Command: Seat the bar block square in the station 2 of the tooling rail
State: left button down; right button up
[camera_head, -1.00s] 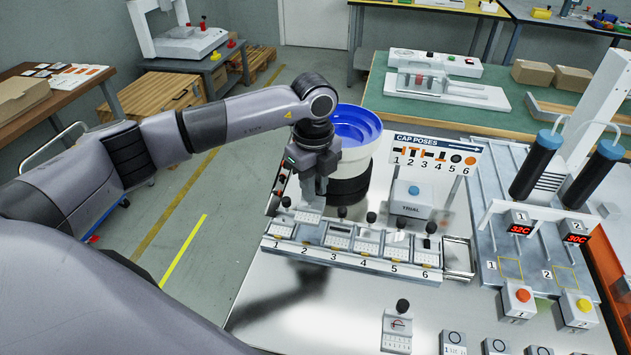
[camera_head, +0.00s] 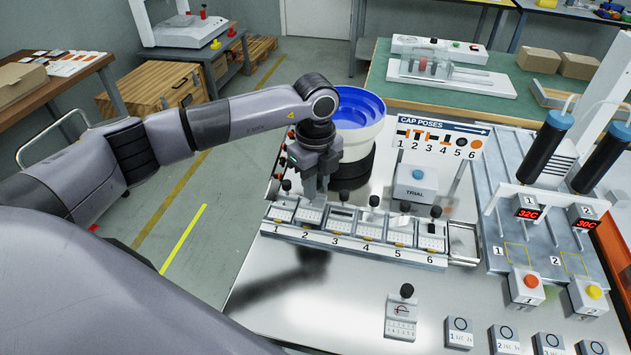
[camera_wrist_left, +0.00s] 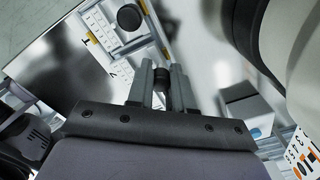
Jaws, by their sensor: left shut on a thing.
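My left gripper (camera_head: 311,198) is over station 2 of the tooling rail (camera_head: 350,250), with its fingers pointing down. In the left wrist view its jaws (camera_wrist_left: 163,82) are closed on a dark knob, the grip of the bar block. The pale block (camera_head: 309,216) shows below the fingers at station 2, between the plates at stations 1 and 3. I cannot tell whether it is fully down or square, as the fingers hide part of it. My right gripper is not in view.
Other knobbed blocks sit along the rail. A TRIAL box (camera_head: 415,188) and the cap poses sign (camera_head: 435,135) stand behind it, and a blue-rimmed bucket (camera_head: 358,110) is close behind my gripper. A knobbed block (camera_head: 402,314) stands in front; the table front left is clear.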

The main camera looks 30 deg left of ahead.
pick_arm(q)
jog(key=shift+f+b, duration=0.5)
jog(key=shift+f, duration=0.3)
jog(key=c, duration=0.9)
grip_release()
jog(key=shift+r, duration=3.65)
